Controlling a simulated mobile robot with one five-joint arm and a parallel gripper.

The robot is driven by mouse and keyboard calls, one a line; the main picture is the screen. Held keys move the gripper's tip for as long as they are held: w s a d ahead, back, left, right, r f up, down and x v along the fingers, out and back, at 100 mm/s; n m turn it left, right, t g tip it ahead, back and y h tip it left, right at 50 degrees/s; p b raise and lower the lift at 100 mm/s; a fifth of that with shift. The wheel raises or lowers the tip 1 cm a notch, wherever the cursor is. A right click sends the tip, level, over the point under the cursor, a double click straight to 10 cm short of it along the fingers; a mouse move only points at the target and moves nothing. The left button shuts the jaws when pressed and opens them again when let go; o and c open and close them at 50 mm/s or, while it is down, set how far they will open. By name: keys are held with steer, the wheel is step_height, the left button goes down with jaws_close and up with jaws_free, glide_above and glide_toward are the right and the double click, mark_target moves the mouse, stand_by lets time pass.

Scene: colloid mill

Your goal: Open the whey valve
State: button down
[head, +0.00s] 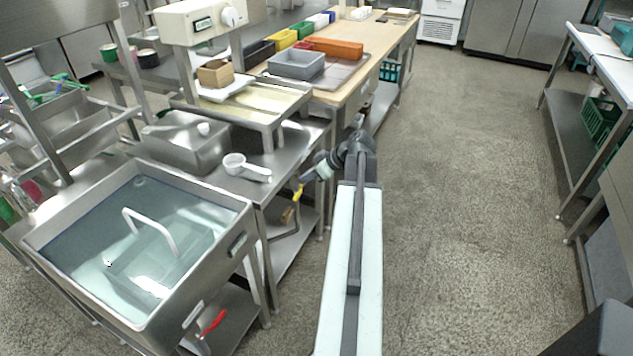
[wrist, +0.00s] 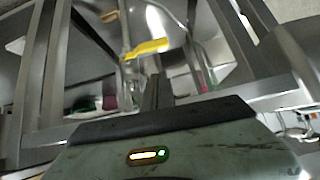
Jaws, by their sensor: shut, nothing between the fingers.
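A valve with a yellow lever handle (head: 299,192) sits below the steel bench top, beside its right front leg. The yellow lever also shows in the wrist view (wrist: 147,48), above and just beyond my fingertips. A red lever (head: 213,323) shows under the water-filled basin at the lower left. No label tells which one is the whey valve. My gripper (head: 304,181) is shut and empty, close to the yellow lever. In the wrist view, my closed fingers (wrist: 153,88) point toward it, and I cannot tell whether they touch it.
Steel table legs and a lower shelf stand close around the yellow lever. A basin (head: 236,244) of clear water stands at the left, and a white ladle (head: 246,168) lies on the bench. The floor (head: 470,200) to the right is clear.

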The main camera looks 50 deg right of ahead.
mark_target(298, 195)
steer(key=f+b, duration=0.1)
steer(key=f, duration=0.1)
steer(key=w+f+b, duration=0.1)
steer(key=b, duration=0.1)
steer(key=f+b, duration=0.1)
steer(key=f, duration=0.1)
steer(key=shift+w+a+f, duration=0.2)
steer(key=shift+a+f, duration=0.1)
steer(key=shift+f, duration=0.05)
